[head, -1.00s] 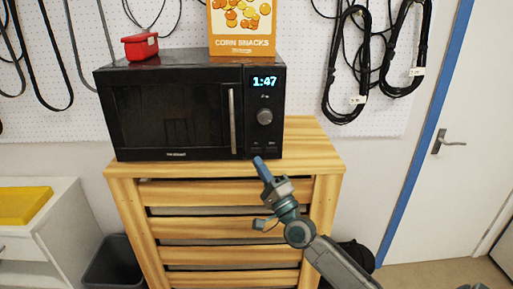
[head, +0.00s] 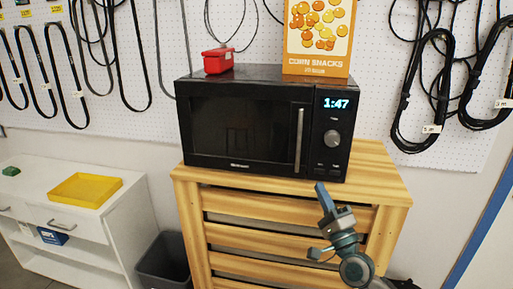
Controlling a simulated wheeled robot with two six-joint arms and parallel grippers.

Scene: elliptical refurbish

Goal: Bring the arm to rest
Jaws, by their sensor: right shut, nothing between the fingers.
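My right gripper (head: 322,192) is shut and empty. It points up in front of the top edge of the wooden drawer unit (head: 390,187), below the right part of the black microwave (head: 242,125). I cannot tell whether it touches the wood. My right arm comes in from the lower right. My left gripper is not in view.
A white shelf unit (head: 125,205) with a yellow tray (head: 86,189) and a dark bin (head: 165,262) are at left. Cables hang on the pegboard (head: 180,50).

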